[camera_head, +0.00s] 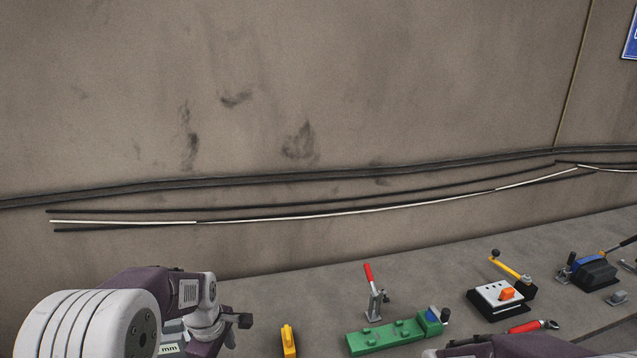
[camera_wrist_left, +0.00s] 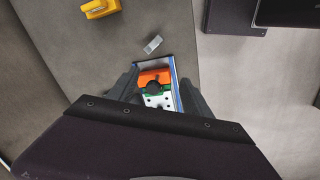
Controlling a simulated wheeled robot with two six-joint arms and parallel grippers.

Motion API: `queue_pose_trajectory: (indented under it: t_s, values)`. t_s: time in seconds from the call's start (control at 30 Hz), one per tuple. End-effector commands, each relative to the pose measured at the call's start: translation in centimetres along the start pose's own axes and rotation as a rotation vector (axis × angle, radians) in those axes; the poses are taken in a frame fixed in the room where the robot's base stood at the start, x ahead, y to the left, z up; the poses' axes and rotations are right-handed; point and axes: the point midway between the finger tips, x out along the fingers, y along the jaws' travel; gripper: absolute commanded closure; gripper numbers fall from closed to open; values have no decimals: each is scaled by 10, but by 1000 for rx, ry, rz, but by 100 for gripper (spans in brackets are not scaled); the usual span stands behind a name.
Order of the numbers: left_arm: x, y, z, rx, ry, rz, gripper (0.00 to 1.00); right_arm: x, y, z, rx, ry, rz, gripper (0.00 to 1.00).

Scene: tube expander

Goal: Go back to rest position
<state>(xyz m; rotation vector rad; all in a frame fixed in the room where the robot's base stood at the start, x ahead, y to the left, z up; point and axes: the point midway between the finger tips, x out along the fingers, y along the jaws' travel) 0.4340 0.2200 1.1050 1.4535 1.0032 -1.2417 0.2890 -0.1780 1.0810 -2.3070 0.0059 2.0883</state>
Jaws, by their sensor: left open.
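In the head view my left arm comes in from the lower left, and its dark gripper (camera_head: 236,322) is over the near part of the bench. In the left wrist view the two dark fingers of my left gripper (camera_wrist_left: 158,98) are spread apart. Between them, farther off, shows a small device with an orange block (camera_wrist_left: 154,77), a black knob and a white perforated plate. I cannot tell that the fingers touch it. Part of my right arm shows at the bottom right of the head view; its fingertips are out of the picture.
On the grey bench (camera_head: 300,285) stand a yellow piece (camera_head: 288,341), a red-handled lever clamp (camera_head: 373,291), a green fixture (camera_head: 394,334), a white-topped fixture (camera_head: 498,297) and a blue-black tool (camera_head: 590,271). Black and white tubes (camera_head: 330,213) run along the wall behind.

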Motion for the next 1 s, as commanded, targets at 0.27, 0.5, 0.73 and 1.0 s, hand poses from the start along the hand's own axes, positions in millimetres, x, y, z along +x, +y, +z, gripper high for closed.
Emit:
queue_pose_trajectory:
  t_s: [0.27,0.5,0.73,1.0]
  values:
    - [27,-131,73,946,-53,-23,42,33,1,3,0,1,0,42]
    - [34,-139,74,1311,-57,-13,42,32,1,3,0,1,0,42]
    - [34,-139,74,1328,-58,-13,42,32,1,3,0,1,0,42]
    - [34,-139,74,1326,-58,-14,42,32,1,3,0,1,0,42]
